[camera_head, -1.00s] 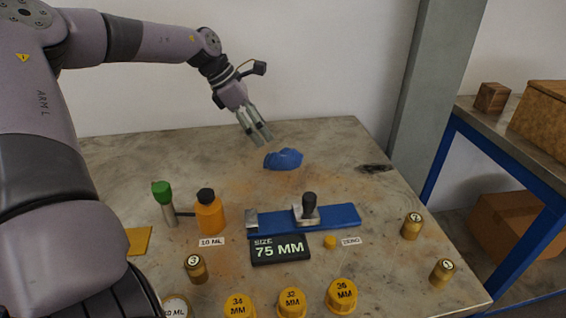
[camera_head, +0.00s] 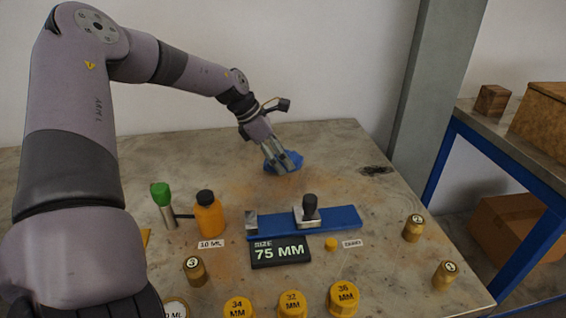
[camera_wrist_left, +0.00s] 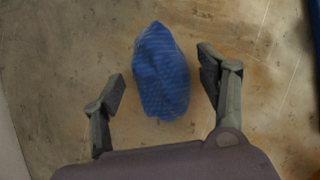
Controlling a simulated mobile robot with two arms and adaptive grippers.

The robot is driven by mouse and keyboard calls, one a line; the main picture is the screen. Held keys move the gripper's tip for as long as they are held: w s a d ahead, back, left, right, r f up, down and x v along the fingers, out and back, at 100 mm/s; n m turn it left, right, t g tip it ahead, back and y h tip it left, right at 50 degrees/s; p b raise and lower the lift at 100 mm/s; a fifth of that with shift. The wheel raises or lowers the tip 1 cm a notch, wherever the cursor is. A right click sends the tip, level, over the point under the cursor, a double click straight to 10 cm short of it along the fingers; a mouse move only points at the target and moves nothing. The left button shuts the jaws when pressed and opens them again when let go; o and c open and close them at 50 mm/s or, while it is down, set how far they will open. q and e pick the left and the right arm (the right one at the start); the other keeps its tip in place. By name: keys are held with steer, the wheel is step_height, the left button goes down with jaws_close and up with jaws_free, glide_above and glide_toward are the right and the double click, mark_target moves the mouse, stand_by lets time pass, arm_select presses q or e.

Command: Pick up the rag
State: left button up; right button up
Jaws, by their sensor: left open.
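The rag (camera_head: 291,160) is a crumpled blue cloth on the table, toward its back in the head view. My left gripper (camera_head: 280,168) is at the rag, pointing down, and its fingers hide part of it. In the left wrist view the rag (camera_wrist_left: 161,72) lies between the two spread fingers of the left gripper (camera_wrist_left: 162,88), with a clear gap on each side. The left gripper is open and holds nothing. My right gripper is not in view.
A blue gauge bar (camera_head: 340,219) with a black knob, a display reading 75 MM (camera_head: 281,252), an orange bottle (camera_head: 209,214) and a green-topped tool (camera_head: 162,203) stand nearer. Brass weights (camera_head: 413,228) and yellow caps (camera_head: 343,298) line the front. The table around the rag is clear.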

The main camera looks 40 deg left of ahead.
arm_select(q)
steer(key=c, duration=1.2)
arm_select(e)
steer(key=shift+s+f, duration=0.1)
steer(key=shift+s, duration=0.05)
arm_select(q)
steer(key=shift+r, duration=0.1)
steer(key=shift+r, duration=0.55)
steer(key=shift+r+p, duration=1)
steer(key=shift+r, duration=8.4)
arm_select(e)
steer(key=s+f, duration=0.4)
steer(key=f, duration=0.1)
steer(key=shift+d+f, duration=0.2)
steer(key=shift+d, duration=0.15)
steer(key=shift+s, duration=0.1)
